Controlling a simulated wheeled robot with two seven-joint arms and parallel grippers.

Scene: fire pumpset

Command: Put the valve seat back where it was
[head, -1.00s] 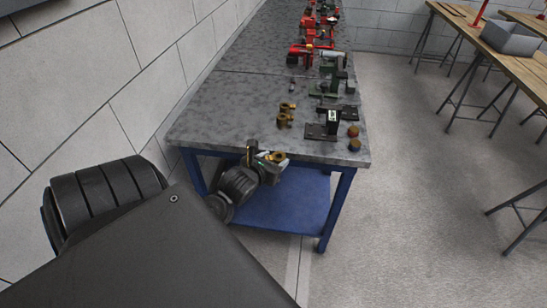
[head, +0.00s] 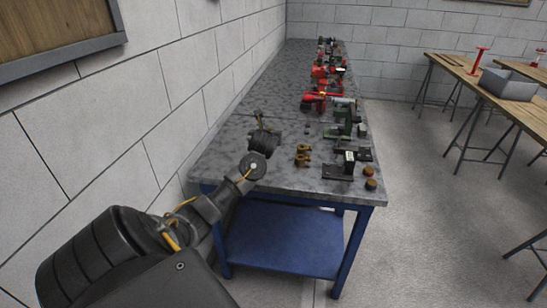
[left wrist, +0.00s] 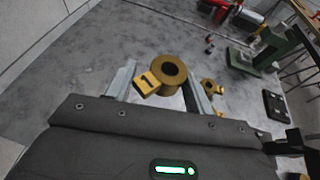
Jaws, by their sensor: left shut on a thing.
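The valve seat (left wrist: 170,70), a brass ring with a yellow tag marked 1, sits between the fingers of my left gripper (left wrist: 163,88) in the left wrist view. The gripper is shut on it, and the ring's opening faces the camera. In the head view my left gripper (head: 262,122) is over the left part of the grey workbench (head: 225,160); the ring is too small to make out there. Two similar brass pieces (head: 302,155) stand on the bench to the gripper's right. My right gripper is not in view.
A dark fixture (head: 343,165) and two small round orange-brown parts (head: 370,177) are at the bench's near right. A green machine (head: 343,122) and red pump units (head: 322,100) stand farther back. The bench's left side is mostly clear beside the wall (head: 170,90).

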